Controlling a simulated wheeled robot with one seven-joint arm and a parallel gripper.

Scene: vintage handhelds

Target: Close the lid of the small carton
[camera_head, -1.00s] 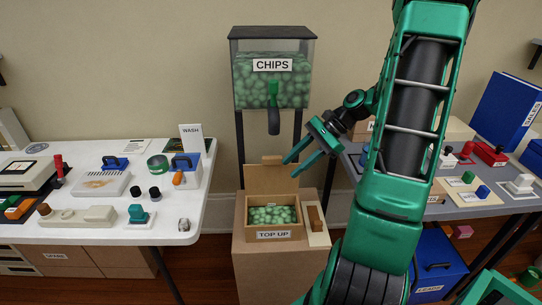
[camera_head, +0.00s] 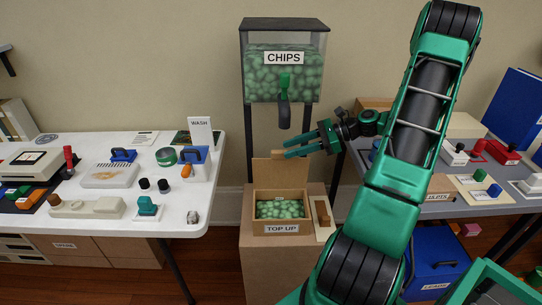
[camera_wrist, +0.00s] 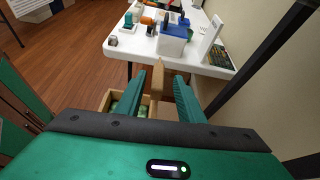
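The small carton (camera_head: 281,228), labelled TOP UP, stands open on a brown box and holds green chips (camera_head: 280,209). Its lid (camera_head: 280,173) stands upright at the carton's back edge. My gripper (camera_head: 286,150) is open and empty, its fingers pointing left just above the lid's top edge in the head view. In the wrist view, the lid (camera_wrist: 157,78) shows nearly edge-on in the gap between the spread fingers (camera_wrist: 161,80). I cannot tell whether a finger touches it. Part of the carton (camera_wrist: 108,98) is hidden behind the left finger there.
The CHIPS dispenser (camera_head: 284,65), with a downward spout (camera_head: 284,112), hangs above and behind the carton. A brown block on a pale strip (camera_head: 322,213) sits right of the carton. A white table (camera_head: 110,228) is at left, a grey table (camera_head: 470,207) at right.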

